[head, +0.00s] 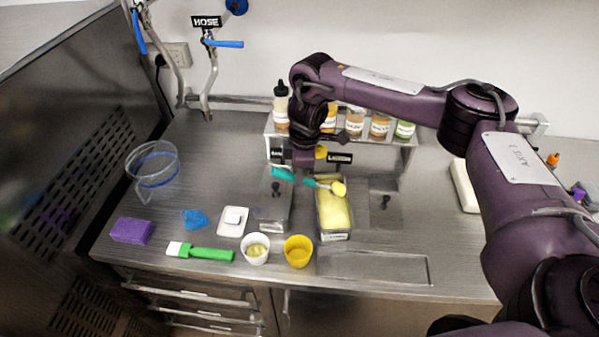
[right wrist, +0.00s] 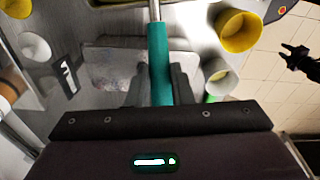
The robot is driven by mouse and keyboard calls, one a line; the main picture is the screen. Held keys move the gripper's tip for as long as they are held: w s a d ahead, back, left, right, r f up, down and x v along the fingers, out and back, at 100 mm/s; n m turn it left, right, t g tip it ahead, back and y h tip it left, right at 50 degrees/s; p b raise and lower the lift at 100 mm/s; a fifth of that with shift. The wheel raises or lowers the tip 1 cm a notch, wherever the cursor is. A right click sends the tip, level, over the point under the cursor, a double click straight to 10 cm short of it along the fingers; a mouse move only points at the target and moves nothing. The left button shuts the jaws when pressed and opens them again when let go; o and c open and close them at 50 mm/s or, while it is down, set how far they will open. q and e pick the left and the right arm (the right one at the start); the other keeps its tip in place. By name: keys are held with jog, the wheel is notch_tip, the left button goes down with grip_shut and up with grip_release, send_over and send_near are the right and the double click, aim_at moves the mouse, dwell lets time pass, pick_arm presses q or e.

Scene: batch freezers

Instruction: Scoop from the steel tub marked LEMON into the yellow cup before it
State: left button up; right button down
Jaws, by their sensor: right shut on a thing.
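The steel tub (head: 334,237) with yellow contents stands mid-counter, behind and right of the yellow cup (head: 298,252). A sign behind it appears to read LEMON. My right gripper (head: 300,168) is shut on the teal handle of a scoop (head: 285,174); the handle (right wrist: 159,65) runs between both fingers in the right wrist view. The scoop's head carries a rounded yellow mass (head: 339,188) over the tub's upper part; whether it touches the contents is unclear. The yellow cup (right wrist: 238,30) looks empty. A dark gripper-like shape (right wrist: 298,58), perhaps my left gripper, hangs over the floor.
A white cup (head: 256,252) with pale yellow contents stands left of the yellow cup. A lidded steel tub (head: 274,205) is left of the lemon tub. Bottles line the back rack.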

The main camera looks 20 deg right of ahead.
jog(key=shift+w+a+r+g+h+p, duration=0.2)
jog(key=shift+a+r+g+h+p, duration=0.1)
jog(key=shift+a+h+p, duration=0.25)
jog(key=shift+w+a+f+h+p, duration=0.1)
jog(key=shift+a+h+p, duration=0.05)
jog(key=shift+h+p, duration=0.4)
jog(key=shift+a+p, duration=0.1)
jog(key=shift+p, duration=0.55)
jog(key=shift+a+f+g+h, duration=0.15)
jog(key=shift+g+h, duration=0.15)
jog(key=shift+h, duration=0.1)
jog(key=shift+w+a+h, duration=0.2)
jog(key=shift+h, duration=0.2)
jog(key=shift+d, duration=0.1)
